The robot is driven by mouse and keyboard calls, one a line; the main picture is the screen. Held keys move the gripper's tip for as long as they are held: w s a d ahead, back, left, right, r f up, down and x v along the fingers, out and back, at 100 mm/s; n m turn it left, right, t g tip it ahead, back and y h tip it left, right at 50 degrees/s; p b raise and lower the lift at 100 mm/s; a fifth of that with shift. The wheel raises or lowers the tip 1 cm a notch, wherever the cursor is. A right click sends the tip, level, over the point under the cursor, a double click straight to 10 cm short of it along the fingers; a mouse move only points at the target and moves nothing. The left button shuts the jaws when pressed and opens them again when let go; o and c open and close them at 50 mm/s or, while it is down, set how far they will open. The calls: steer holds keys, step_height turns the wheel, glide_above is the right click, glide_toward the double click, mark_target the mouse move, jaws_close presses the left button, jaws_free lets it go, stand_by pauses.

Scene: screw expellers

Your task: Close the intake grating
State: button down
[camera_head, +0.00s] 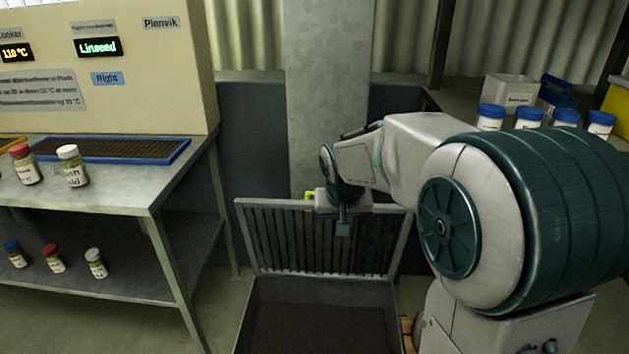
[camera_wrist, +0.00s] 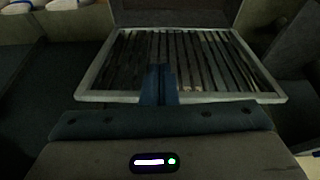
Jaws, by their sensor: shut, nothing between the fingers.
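The intake grating (camera_head: 270,238), a grey frame with parallel bars, stands raised and tilted slightly back at the far edge of the open intake box (camera_head: 262,290). Dark material lies in the box. My gripper (camera_head: 343,229) is shut and empty, pointing down near the grating's upper edge, right of its middle. In the wrist view, the shut fingers (camera_wrist: 159,70) overlap the grating (camera_wrist: 225,65) and its near frame edge. I cannot tell whether they touch it. My wrist hides part of the top edge in the head view.
A steel table (camera_head: 110,190) with jars and a blue-rimmed tray (camera_head: 180,151) stands at left. A lime-green piece (camera_head: 310,195) shows beside my wrist. White jars with blue lids (camera_head: 529,120) and a white bin (camera_head: 512,88) stand at back right. A pillar (camera_head: 325,90) rises behind the grating.

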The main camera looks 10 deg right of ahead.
steer(key=w+a+r+t+p, duration=0.1)
steer(key=w, duration=0.6)
steer(key=w+a+r+t+p, duration=0.1)
steer(key=w+a+r+p, duration=0.1)
steer(key=w, duration=0.5)
steer(key=shift+m, duration=0.4)
steer(key=b+x, duration=0.2)
steer(key=x, duration=0.8)
steer(key=shift+w+f, duration=0.2)
steer(key=shift+w, duration=0.1)
